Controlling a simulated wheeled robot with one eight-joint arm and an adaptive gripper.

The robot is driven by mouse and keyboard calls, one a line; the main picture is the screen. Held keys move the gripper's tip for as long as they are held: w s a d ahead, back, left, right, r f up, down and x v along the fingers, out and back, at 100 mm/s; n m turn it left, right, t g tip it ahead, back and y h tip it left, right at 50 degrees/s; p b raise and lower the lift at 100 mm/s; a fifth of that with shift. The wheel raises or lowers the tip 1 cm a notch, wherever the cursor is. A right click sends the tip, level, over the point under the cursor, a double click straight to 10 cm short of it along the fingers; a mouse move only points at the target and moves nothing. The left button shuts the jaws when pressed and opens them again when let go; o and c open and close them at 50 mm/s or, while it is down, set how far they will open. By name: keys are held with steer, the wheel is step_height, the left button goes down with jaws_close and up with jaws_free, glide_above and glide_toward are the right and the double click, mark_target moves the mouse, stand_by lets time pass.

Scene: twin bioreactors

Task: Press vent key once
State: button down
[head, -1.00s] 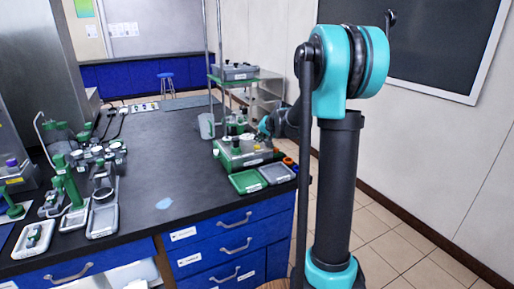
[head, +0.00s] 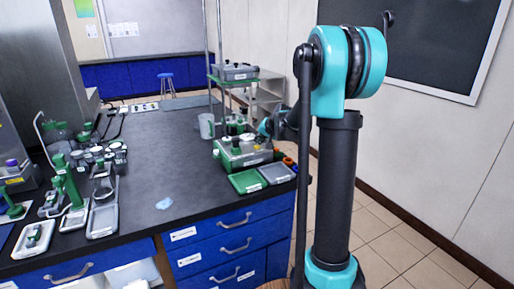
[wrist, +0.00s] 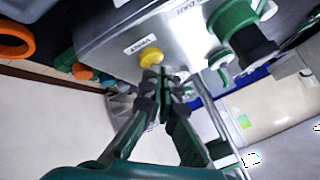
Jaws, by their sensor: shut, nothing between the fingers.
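The vent key is a round yellow button (wrist: 151,57) on the grey metal face of a bioreactor base, beside a white label reading VENT (wrist: 140,45). My gripper (wrist: 163,76) is shut and empty, with its fingertips just below the key in the wrist view. I cannot tell whether they touch it. The bioreactor base (head: 240,158) stands at the right end of the dark bench in the head view, with my forearm reaching in beside it. The fingertips and the key cannot be made out in the head view.
A green tray (head: 244,182) and a grey tray (head: 276,174) lie in front of the base. An orange ring (wrist: 16,38) is at upper left in the wrist view. A second green-fitted apparatus (head: 70,180) stands at bench left.

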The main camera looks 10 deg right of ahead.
mark_target(258, 147)
steer(key=shift+f, duration=0.45)
stand_by(0.6)
steer(key=shift+r, duration=0.85)
steer(key=shift+r, duration=0.1)
steer(key=shift+r, duration=2.4)
steer(key=shift+s, duration=0.1)
steer(key=s+f, duration=0.2)
steer(key=s, duration=0.4)
steer(key=s+f+n+g+h, duration=0.1)
steer(key=s+f, duration=0.2)
steer(key=s, duration=0.2)
steer(key=s+f+n+g, duration=0.1)
steer(key=s+f, duration=0.1)
steer(key=s, duration=0.4)
steer(key=shift+s+d+f, duration=0.15)
steer(key=shift+s+f, duration=0.05)
steer(key=shift+s, duration=0.15)
steer(key=s+d+f+n+g+h, duration=0.1)
steer(key=s+f, duration=0.5)
steer(key=s, duration=0.5)
steer(key=s+d+f+n+g+h, duration=0.1)
steer(key=s+f, duration=0.4)
steer(key=s, duration=0.7)
steer(key=shift+d+f+h, duration=0.35)
steer(key=shift+d+h, duration=0.05)
steer(key=shift+d, duration=0.3)
